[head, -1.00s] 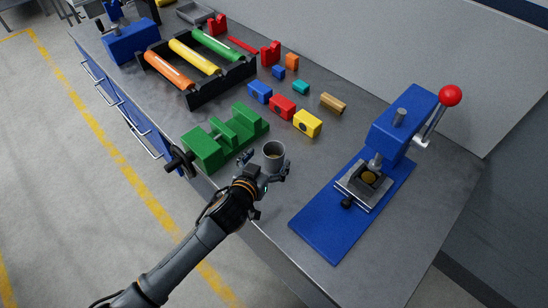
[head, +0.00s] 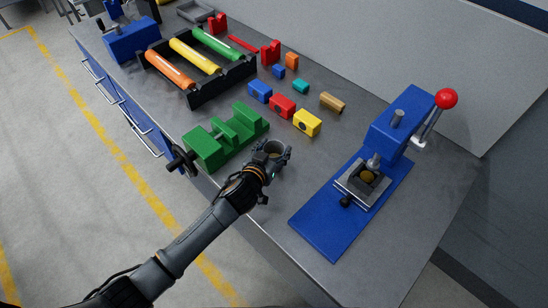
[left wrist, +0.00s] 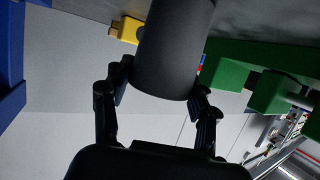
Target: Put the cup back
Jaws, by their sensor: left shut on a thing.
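The grey cup (head: 277,148) is upright near the table's front edge, to the right of the green vise. My left gripper (head: 276,153) is shut on it, with fingers on both sides. In the left wrist view the cup (left wrist: 172,55) is a dark cylinder between the two fingers (left wrist: 163,92). The fingers and hand hide part of the cup in the head view, and I cannot tell whether its base touches the table. My right gripper is in neither view.
The green vise (head: 228,137) stands close on the left. A blue press (head: 360,190) with a red-knobbed lever stands on the right. Red, yellow and blue blocks (head: 283,105) lie behind the cup. A black rack (head: 205,96) holds coloured rollers. The tabletop (head: 315,170) between cup and press is clear.

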